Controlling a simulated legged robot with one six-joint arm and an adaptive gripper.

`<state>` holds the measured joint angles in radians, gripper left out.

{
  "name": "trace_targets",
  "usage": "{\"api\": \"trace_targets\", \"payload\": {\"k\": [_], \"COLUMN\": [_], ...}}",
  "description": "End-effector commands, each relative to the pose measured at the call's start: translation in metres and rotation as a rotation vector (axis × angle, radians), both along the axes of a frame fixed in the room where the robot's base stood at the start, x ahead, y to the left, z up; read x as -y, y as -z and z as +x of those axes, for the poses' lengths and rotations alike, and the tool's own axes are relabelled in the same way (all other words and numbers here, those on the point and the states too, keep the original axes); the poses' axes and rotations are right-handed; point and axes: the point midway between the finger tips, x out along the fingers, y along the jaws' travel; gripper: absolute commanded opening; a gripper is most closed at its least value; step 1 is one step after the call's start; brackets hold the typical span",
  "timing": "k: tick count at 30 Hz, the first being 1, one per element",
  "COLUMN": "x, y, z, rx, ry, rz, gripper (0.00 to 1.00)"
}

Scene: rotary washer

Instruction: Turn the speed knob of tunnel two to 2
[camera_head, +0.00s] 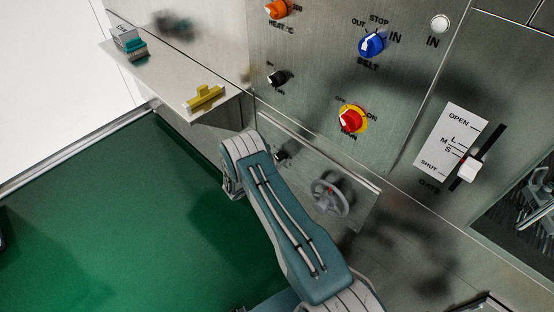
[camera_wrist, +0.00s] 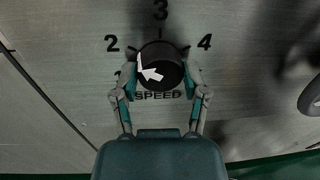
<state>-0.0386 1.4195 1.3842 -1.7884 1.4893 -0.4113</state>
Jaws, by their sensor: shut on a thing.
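The speed knob (camera_wrist: 167,59) is round and black, with white marks on its face, above the printed word SPEED in the wrist view. A white stroke lies on its left side, slanting up between the printed 2 (camera_wrist: 112,43) and 3 (camera_wrist: 160,9); a white arrow shape lies lower on the face. The exact setting is hard to tell. My gripper (camera_wrist: 158,78) is shut on the knob, one finger on its left side and one on its right. The left finger partly covers a number mark below the 2. In the head view my arm hides the knob.
A grey handwheel (camera_head: 331,197) is right of my arm. Above it are a red knob on yellow (camera_head: 350,119), a blue belt knob (camera_head: 371,44) and a black knob (camera_head: 278,78). A gate lever (camera_head: 467,169) is further right. A shelf (camera_head: 165,72) holds small items.

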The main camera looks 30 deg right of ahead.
Motion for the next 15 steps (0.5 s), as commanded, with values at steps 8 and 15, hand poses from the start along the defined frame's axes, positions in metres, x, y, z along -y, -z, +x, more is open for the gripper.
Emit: {"api": "trace_targets", "payload": {"k": [8,15], "x": [-0.0003,-0.0004], "y": [-0.0011,-0.0011], "z": [0.0028,0.0018], "rx": [0.02,0.018], "ry": [-0.007,-0.005], "rz": [0.008,0.006], "gripper": [0.09,0.92]}}
